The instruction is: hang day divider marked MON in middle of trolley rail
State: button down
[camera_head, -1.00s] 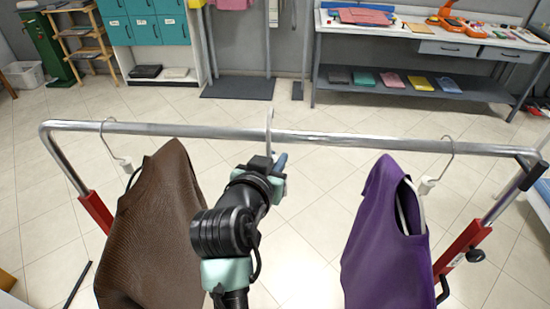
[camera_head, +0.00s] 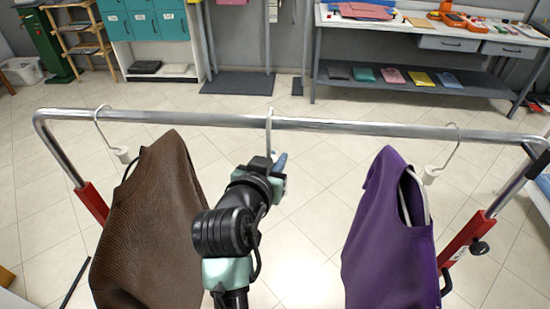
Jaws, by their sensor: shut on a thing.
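The trolley rail (camera_head: 345,127) is a bright metal bar across the view. A brown garment (camera_head: 150,220) hangs from it on the left and a purple garment (camera_head: 385,235) on the right. A pale hook, the visible top of the day divider (camera_head: 269,125), is at the rail between the two garments. My gripper (camera_head: 276,163) is just below the rail, shut on the divider. My arm hides the rest of the divider, and its MON mark does not show. I cannot tell whether the hook bears on the rail.
Red trolley posts (camera_head: 463,243) stand at both sides. A workbench (camera_head: 420,85) with folded cloths is at the back right, and teal lockers (camera_head: 145,25) at the back left. The rail is clear between each garment and the hook.

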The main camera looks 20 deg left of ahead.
jog(key=shift+f, duration=0.2)
dwell(0.4)
jog(key=c, duration=0.8)
grip_release()
jog(key=shift+o, duration=0.2)
jog(key=b+v, duration=0.3)
jog(key=v, duration=1)
jog(key=shift+s, duration=0.1)
